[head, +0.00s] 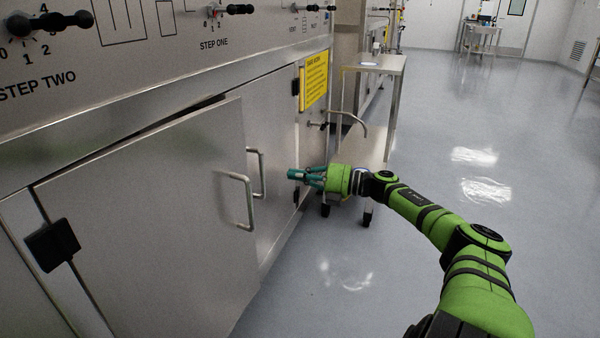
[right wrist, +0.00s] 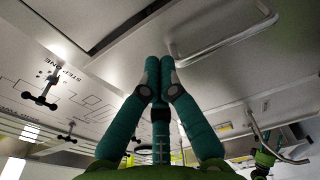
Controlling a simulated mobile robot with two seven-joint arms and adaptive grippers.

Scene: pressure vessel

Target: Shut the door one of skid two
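The left steel door (head: 150,225) of the skid stands ajar. Its free right edge stands out from the cabinet, with a dark gap along the top. It has a bar handle (head: 247,205) near that edge and a black hinge (head: 52,245) at left. The right door (head: 280,110) looks flush, with its own handle (head: 262,172) partly behind the left door. No door number is readable. My right gripper (head: 294,175) is in front of the right door, right of both handles. In the right wrist view its teal fingertips (right wrist: 159,65) are together with nothing visible between them. My left gripper is out of view.
A panel with black valve knobs (head: 236,9) runs above the doors. A curved pipe (head: 352,122) and a wheeled steel cart (head: 382,63) stand beyond my right gripper. A yellow sign (head: 315,80) is on the cabinet. The floor (head: 500,180) at right is clear.

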